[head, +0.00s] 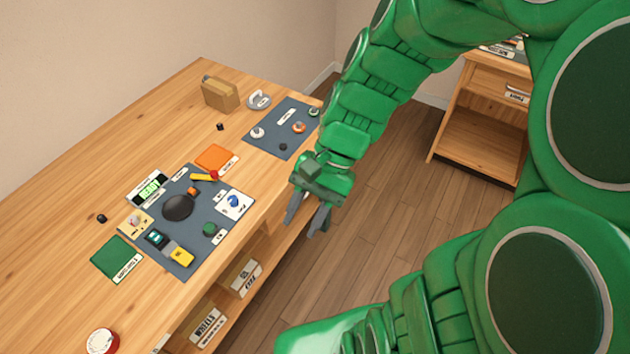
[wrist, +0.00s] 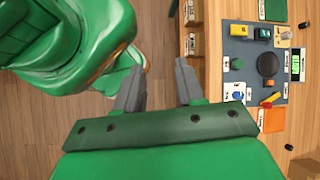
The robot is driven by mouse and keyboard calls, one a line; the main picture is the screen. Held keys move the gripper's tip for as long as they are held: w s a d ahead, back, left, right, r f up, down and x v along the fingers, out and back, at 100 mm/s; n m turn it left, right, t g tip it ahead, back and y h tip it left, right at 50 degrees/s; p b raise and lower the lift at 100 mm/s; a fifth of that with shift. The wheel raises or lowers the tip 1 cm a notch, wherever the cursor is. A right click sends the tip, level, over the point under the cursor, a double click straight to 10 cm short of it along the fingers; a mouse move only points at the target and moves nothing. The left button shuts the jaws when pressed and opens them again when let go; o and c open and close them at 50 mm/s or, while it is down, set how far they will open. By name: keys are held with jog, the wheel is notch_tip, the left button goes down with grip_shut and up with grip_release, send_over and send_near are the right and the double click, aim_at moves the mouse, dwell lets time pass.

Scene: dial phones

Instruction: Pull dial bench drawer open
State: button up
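The wooden bench (head: 110,130) with phone parts on its top fills the left of the head view; its right part shows in the wrist view (wrist: 213,110). I cannot make out a drawer front or handle on the bench; my gripper and arm hide part of its front side. My gripper (head: 306,229) is beside the bench's front edge in the head view, fingers pointing down. In the wrist view its two fingers (wrist: 158,84) are apart, with only floor between them, so it is open and empty.
Labelled boxes (head: 245,277) sit on a shelf under the benchtop. A grey-blue mat (head: 262,142) and a second mat (head: 185,270) hold small parts.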

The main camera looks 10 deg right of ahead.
jog(key=w+f+m+t+y, duration=0.3)
jog(key=w+f+m+y, duration=0.2)
jog(key=w+m, duration=0.4)
jog(key=w+f+m+t+y, duration=0.35)
jog(key=w+f+m, duration=0.25)
jog(key=w+m, duration=0.3)
jog(key=w+d+f+m+t+h, duration=0.2)
jog(key=w+d+f+m+t, duration=0.15)
jog(key=d+f+m, duration=0.5)
jog(key=w+d+f+m+t+h, duration=0.15)
jog(key=d+f+m+t, duration=0.4)
jog(key=f+m, duration=0.65)
jog(key=x, duration=0.7)
jog(key=shift+w, duration=0.45)
jog(key=shift+f, duration=0.15)
grip_shut()
